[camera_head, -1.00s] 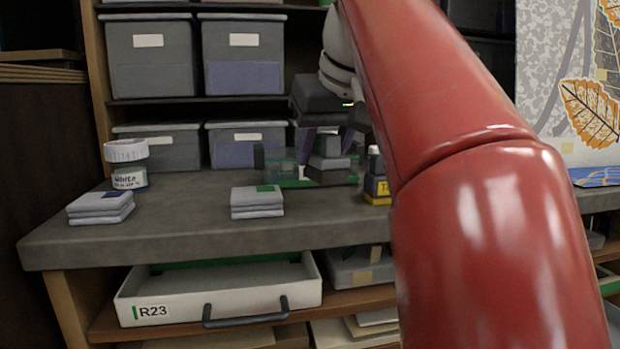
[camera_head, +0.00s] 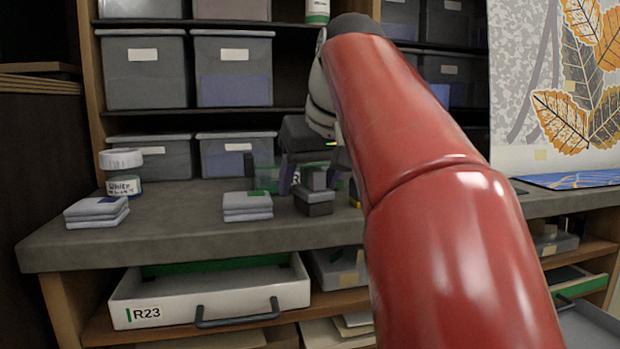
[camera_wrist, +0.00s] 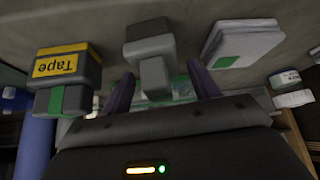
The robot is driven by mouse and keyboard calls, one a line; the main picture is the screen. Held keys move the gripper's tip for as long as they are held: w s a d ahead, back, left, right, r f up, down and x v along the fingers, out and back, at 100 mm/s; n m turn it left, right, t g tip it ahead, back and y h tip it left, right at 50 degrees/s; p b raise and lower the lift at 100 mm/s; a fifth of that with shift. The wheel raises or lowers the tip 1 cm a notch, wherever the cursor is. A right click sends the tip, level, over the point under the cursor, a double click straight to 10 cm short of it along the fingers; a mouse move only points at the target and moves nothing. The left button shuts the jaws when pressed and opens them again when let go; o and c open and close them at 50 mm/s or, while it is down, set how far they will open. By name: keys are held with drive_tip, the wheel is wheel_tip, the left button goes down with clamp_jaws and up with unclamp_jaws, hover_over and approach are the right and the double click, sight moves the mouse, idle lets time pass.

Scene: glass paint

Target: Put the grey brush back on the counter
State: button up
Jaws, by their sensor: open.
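The grey brush (camera_head: 314,206) is a dark grey block with a narrower upper part. It appears to stand on the grey counter (camera_head: 160,225), right of a stack of pale cloths (camera_head: 247,208). It also shows at the middle of the wrist view (camera_wrist: 148,47), its narrow part pointing towards me. My gripper (camera_head: 311,180) is at the brush in the head view. Its purple fingers are apart, one to each side of the narrow part in the wrist view (camera_wrist: 163,88). I see gaps beside the brush there, and nothing is gripped.
A yellow-labelled tape block (camera_wrist: 66,68) stands beside the brush. A second cloth stack (camera_head: 97,212) and a white-lidded jar (camera_head: 123,175) are at the left. An open drawer marked R23 (camera_head: 215,292) is below the counter. Grey bins (camera_head: 233,70) fill the shelves behind.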

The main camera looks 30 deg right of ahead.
sight(317, 169)
drive_tip(key=shift+f, duration=0.1)
drive_tip(key=p+v, duration=0.1)
drive_tip(key=v, duration=0.6)
drive_tip(key=shift+s+d, duration=0.1)
drive_tip(key=shift+s, duration=0.25)
drive_tip(key=shift+s+r, duration=0.1)
drive_tip(key=shift+r, duration=0.15)
